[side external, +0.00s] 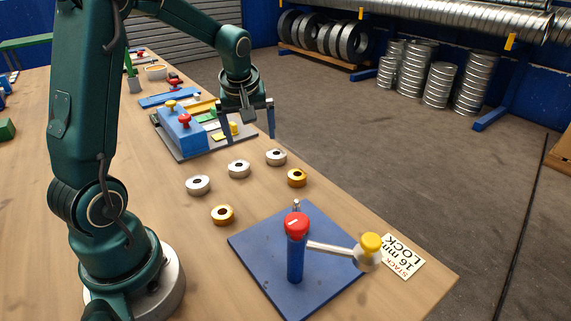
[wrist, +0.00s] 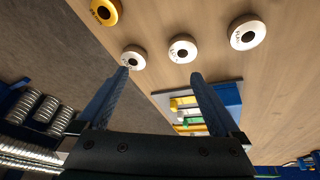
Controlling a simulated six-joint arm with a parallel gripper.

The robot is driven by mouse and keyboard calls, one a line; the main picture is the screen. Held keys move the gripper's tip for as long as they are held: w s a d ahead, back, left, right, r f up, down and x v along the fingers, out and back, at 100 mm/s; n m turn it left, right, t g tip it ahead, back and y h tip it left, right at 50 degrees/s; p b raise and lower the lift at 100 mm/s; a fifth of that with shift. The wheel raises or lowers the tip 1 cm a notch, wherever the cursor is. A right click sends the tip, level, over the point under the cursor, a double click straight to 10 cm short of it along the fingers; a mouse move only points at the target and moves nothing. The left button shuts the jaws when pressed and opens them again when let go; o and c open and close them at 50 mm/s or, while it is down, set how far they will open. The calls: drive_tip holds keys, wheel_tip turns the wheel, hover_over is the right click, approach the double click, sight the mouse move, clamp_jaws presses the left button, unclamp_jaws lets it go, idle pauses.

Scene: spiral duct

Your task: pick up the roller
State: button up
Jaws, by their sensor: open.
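I cannot tell for sure which object is the roller. The wrist view shows a gold ring (wrist: 104,11) and silver rings (wrist: 182,49) beyond the fingertips. My gripper (side external: 250,140) is open and empty, above the table behind the silver rings, near the grey tray. In the wrist view its fingers (wrist: 160,73) are wide apart, with nothing between them.
A blue plate (side external: 258,262) carries a post with a red knob (side external: 297,224) and a yellow-knobbed lever (side external: 371,243). A blue block (side external: 181,130) with knobs stands on the grey tray (side external: 187,157). The table's right edge is close.

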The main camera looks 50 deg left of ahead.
drive_tip(key=n+g, duration=0.1)
drive_tip(key=g, duration=0.1)
hover_over(239, 161)
drive_tip(key=s+d, duration=0.2)
drive_tip(key=d, duration=0.1)
drive_tip(key=shift+h, duration=0.3)
drive_tip(key=x, duration=0.2)
drive_tip(key=d+x, duration=0.1)
drive_tip(key=x, duration=0.2)
drive_tip(key=shift+w+f, duration=0.1)
drive_tip(key=shift+f, duration=0.1)
drive_tip(key=shift+x, duration=2.25)
drive_tip(key=shift+w, duration=0.1)
drive_tip(key=shift+c, duration=0.3)
clamp_jaws()
